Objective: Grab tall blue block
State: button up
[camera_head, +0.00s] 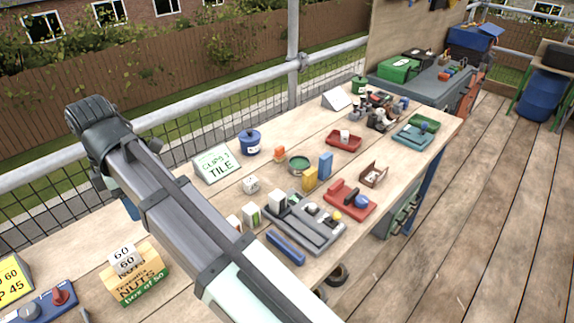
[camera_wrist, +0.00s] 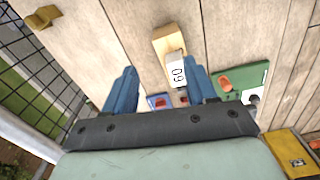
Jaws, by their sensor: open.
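The tall blue block (camera_head: 325,165) stands upright on the workbench in the head view, right beside a shorter yellow block (camera_head: 310,179). It does not show in the wrist view. My gripper (camera_wrist: 162,90) has two blue fingers spread apart with nothing held between them. It is over the left part of the bench, well to the left of the blue block. Below the fingers are a wooden nuts box and a white 60 label.
The nuts box (camera_head: 137,282) stands near the bench's front left. A grey tray (camera_head: 318,235), dark blue bar (camera_head: 286,247), red tray (camera_head: 349,205), green round dish (camera_head: 298,164) and brown holder (camera_head: 374,174) surround the blocks. A tile sign (camera_head: 214,164) and blue pot (camera_head: 250,142) stand behind.

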jog(key=w+d+f+m, duration=0.2)
jog(key=w+d+m, duration=0.3)
jog(key=w+d, duration=1.4)
jog(key=n, duration=0.6)
send_over(326, 155)
notch_tip(326, 155, down, 2)
jog(key=f, duration=0.1)
jog(key=shift+f, duration=6.55)
jog(key=shift+c, duration=0.4)
grip_shut()
